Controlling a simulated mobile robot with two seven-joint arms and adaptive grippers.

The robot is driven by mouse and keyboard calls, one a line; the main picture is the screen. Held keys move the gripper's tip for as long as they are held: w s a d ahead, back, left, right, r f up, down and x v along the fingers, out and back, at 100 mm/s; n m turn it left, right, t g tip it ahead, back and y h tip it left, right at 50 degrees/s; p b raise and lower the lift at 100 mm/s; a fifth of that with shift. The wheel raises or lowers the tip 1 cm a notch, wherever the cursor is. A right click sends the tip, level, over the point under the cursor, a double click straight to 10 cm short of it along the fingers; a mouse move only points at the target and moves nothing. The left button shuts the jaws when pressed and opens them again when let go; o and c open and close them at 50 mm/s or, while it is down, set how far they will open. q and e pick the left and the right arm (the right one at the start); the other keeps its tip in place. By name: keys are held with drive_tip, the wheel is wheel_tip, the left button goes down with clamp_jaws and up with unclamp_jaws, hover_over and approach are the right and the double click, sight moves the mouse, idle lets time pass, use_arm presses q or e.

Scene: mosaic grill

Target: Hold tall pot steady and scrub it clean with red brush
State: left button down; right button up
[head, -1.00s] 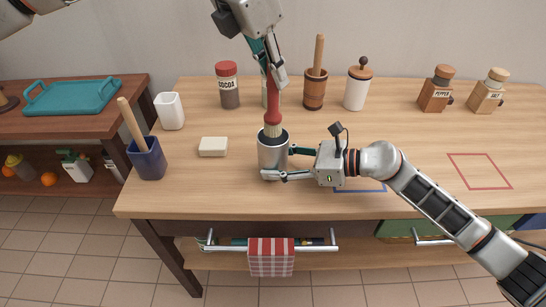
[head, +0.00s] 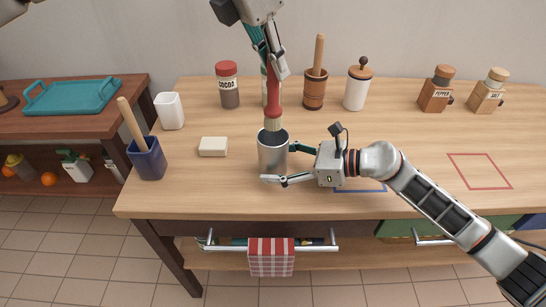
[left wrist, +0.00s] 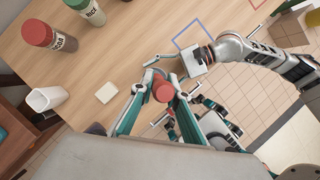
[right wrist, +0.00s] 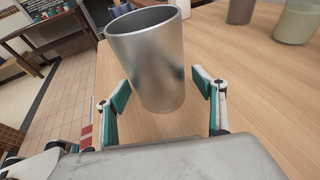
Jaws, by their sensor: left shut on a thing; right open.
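The tall pot (head: 273,154) is a shiny metal cylinder standing upright on the counter; it also shows in the right wrist view (right wrist: 150,62). The red brush (head: 273,98) points bristles down at the pot's mouth. My left gripper (head: 276,72) is shut on its red handle above the pot, and the handle shows end-on in the left wrist view (left wrist: 163,92). The bristles' lower end is at the rim; how deep they reach is unclear. My right gripper (head: 281,164) is open, with its fingers on either side of the pot and gaps visible in the right wrist view.
A white soap block (head: 213,147), a blue holder (head: 147,158) and a white cup (head: 170,111) stand left. Blue and red outlines (head: 480,171) mark the counter at right.

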drive_tip(key=v, duration=1.2)
drive_tip(key=shift+s, duration=0.1)
